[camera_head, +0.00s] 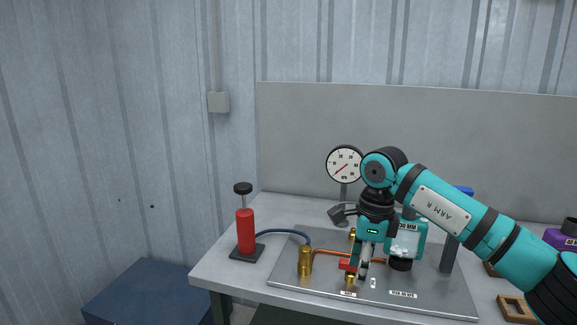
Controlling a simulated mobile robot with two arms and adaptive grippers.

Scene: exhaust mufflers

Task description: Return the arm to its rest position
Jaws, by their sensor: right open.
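My right arm (452,214), teal and black, comes in from the right and bends down over the metal plate (292,286) on the workbench. My right gripper (362,275) points down at the plate, open, with its fingers beside a small red part (347,265) above a brass fitting. I cannot tell whether the fingers touch that part. The arm hides some of the plate's fittings behind it. My left arm and left gripper do not show.
A dial gauge (344,164) stands behind the gripper. A red hand pump (246,232) with a hose stands left on the bench. A teal boxed device (407,238) and a dark post (449,254) stand close to the arm. A blue box (140,295) is at lower left.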

